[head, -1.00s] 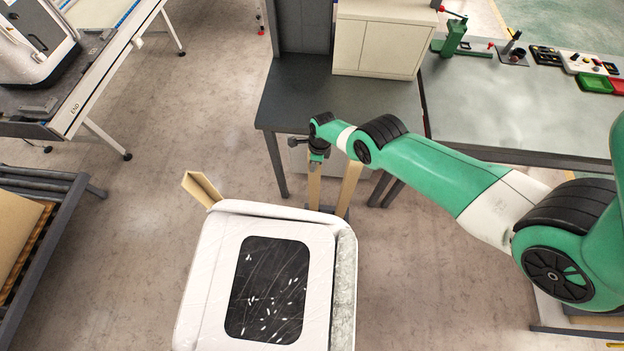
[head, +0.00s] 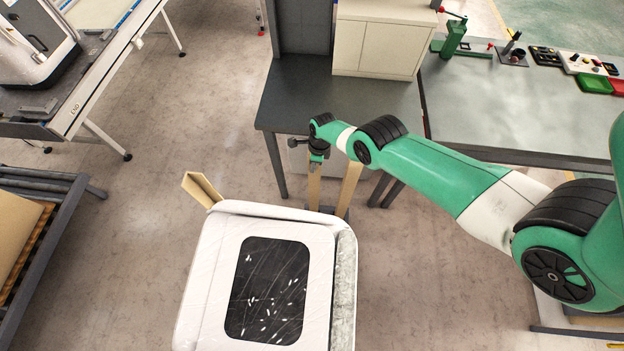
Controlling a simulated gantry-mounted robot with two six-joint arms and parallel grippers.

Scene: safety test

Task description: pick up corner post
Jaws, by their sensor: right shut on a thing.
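Several tan corner posts show in the head view. One corner post (head: 314,188) stands below my right gripper (head: 316,165), which is shut on its upper end. A second corner post (head: 349,187) stands upright just to its right. A third, angled corner post (head: 202,190) sticks up at the far left corner of a white-wrapped appliance (head: 211,286). The lower ends of the posts are hidden behind the appliance or hard to make out. My left gripper is not in view.
A dark table (head: 300,92) with a cream cabinet (head: 381,42) stands just behind my right gripper. A grey workbench (head: 510,105) with tools lies at the right. A roller conveyor (head: 45,215) is at the left. The floor between conveyor and appliance is clear.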

